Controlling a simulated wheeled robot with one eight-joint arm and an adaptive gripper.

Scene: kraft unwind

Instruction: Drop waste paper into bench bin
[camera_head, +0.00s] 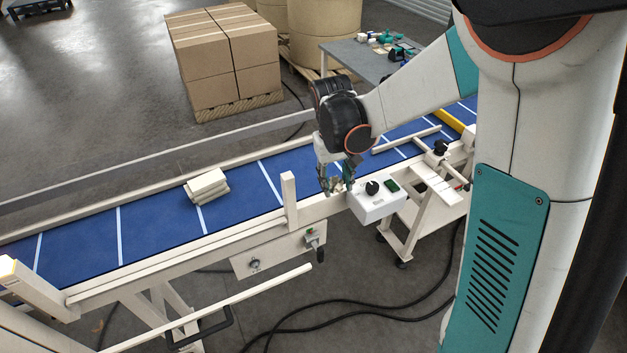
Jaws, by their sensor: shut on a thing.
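My gripper (337,188) points down over the near edge of the blue conveyor, just left of a white control box. It is shut on a small tan, crumpled-looking piece, which I take for the waste paper (333,184); the fingers partly hide it. A grey bench (345,52) stands behind the conveyor, partly hidden by my arm. Small teal, white, tan and dark items lie on it. I cannot tell which of these, if any, is the bin.
A stack of pale flat packs (206,186) lies on the conveyor belt (150,222). The white control box (377,203) and an upright post (289,198) stand close to my gripper. Stacked cartons (225,60) on a pallet stand behind. Black cables cross the near floor.

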